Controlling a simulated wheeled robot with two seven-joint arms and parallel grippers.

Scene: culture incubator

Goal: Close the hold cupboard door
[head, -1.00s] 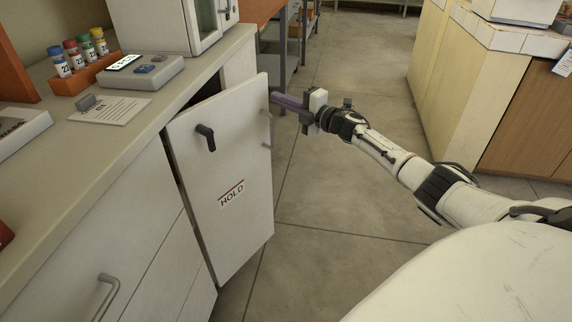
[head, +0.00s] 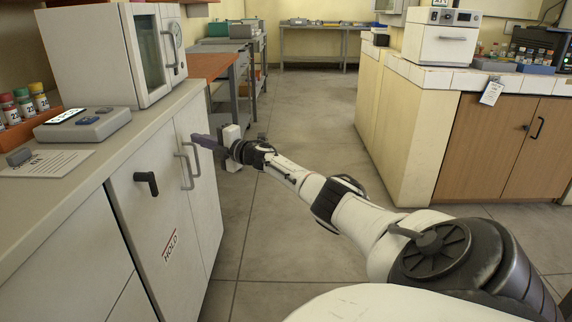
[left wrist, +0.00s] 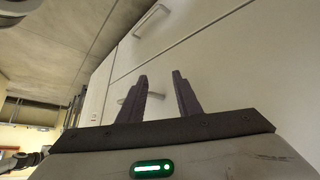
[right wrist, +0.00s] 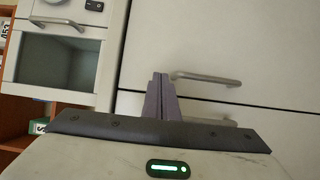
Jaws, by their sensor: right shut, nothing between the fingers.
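The hold cupboard door (head: 150,225) is a white panel with a red HOLD label and a black lever (head: 147,183). It stands flush, or nearly flush, with the cupboard front; a small gap cannot be ruled out. My right gripper (head: 197,140) is shut and empty, by the cupboard front near the grey handles at the door's far edge. In the right wrist view its closed fingers (right wrist: 161,78) are close beside a grey handle (right wrist: 206,78); contact cannot be told. My left gripper (left wrist: 159,77) is open and empty, facing white cupboard fronts; it is outside the head view.
The counter (head: 60,215) above carries a white incubator (head: 95,60), a grey device (head: 85,124) and a rack of capped vials (head: 25,105). A wooden-fronted bench (head: 500,145) stands at right. The floor aisle (head: 310,130) between is clear.

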